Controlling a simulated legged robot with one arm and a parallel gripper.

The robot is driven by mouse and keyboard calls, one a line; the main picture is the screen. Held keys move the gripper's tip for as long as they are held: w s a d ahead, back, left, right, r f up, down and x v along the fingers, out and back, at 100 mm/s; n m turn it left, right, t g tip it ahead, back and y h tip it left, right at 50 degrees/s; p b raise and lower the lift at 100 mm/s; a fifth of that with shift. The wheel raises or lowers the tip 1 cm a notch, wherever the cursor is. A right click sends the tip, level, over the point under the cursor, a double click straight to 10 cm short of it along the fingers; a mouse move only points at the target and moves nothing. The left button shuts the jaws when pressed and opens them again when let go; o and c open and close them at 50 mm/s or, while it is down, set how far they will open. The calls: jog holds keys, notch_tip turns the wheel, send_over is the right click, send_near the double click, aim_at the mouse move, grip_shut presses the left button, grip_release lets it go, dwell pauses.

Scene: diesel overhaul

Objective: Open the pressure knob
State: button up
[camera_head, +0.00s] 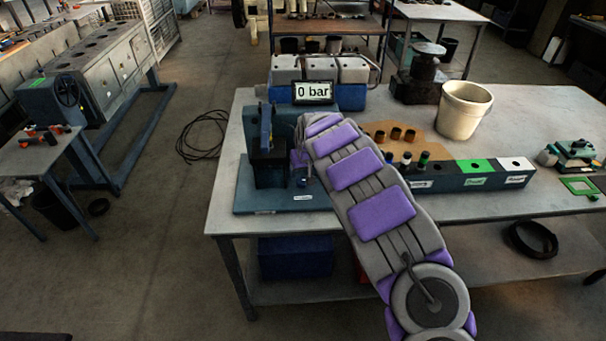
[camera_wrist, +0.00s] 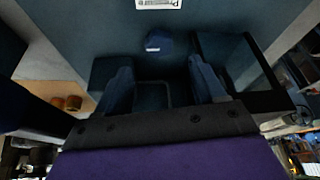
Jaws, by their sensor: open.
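The pressure test stand (camera_head: 268,168) is a dark blue-green device on the left end of the workbench, with a display (camera_head: 314,91) reading "0 bar" above it. A small round blue knob (camera_wrist: 158,42) with a pale mark shows in the wrist view, below a white label (camera_wrist: 158,4) that seems to start with "Pressure". I take it for the pressure knob. My gripper (camera_wrist: 161,80) has its two blue fingers apart, with the knob just beyond the gap between their tips. I cannot tell whether they touch it. In the head view my arm mostly hides the gripper (camera_head: 303,160).
A dark block with several labelled sections (camera_head: 463,177) lies right of my arm. A cream bucket (camera_head: 463,108) and several small brown cylinders (camera_head: 396,134) stand farther back. A lever handle (camera_head: 266,128) rises on the stand.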

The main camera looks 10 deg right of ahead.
jog(key=p+v, duration=0.1)
jog(key=v, duration=0.8)
jog(key=shift+s+r, duration=0.15)
jog(key=shift+r, duration=0.1)
